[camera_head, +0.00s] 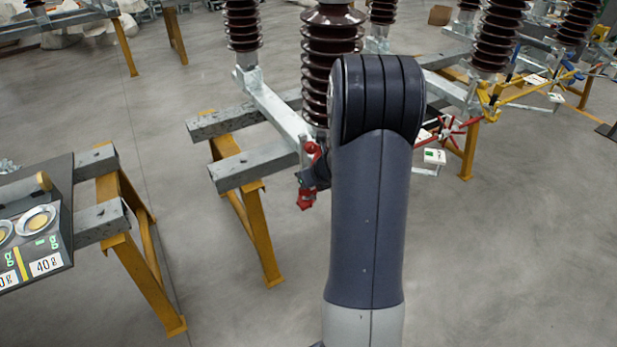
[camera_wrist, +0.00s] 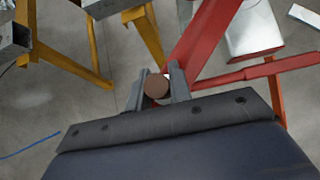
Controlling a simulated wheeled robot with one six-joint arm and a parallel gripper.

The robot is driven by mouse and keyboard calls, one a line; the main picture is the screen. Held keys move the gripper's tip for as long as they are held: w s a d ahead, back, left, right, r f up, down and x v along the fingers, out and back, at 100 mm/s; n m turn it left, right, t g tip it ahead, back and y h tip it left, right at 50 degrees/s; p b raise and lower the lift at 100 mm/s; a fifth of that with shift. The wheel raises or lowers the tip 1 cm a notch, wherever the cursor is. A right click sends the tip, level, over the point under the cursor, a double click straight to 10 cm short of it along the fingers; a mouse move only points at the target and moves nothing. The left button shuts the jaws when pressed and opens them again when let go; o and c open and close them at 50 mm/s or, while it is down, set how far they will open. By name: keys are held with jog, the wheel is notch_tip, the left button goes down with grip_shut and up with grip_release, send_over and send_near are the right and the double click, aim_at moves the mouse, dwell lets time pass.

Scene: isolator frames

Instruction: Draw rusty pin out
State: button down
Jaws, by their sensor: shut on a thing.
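The rusty pin (camera_wrist: 156,87) shows in the wrist view as a round brown end. It sits between the two grey fingers of my gripper (camera_wrist: 160,84), which is shut on it. Beside the fingers are red metal bars (camera_wrist: 205,40), and a pale round spot shows just right of the pin. I cannot tell how far the pin sits in the red part. In the head view my arm hides the pin and most of the gripper, and red metal (camera_head: 306,198) shows left of my arm.
Grey beams on yellow trestle legs (camera_head: 262,240) stand left of my arm. Brown ribbed insulators (camera_head: 243,25) rise behind it. A dark bench (camera_head: 62,215) with dishes is at the left edge. The floor at the right front is clear.

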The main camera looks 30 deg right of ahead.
jog(key=shift+r+p, duration=3.25)
jog(key=shift+r, duration=0.1)
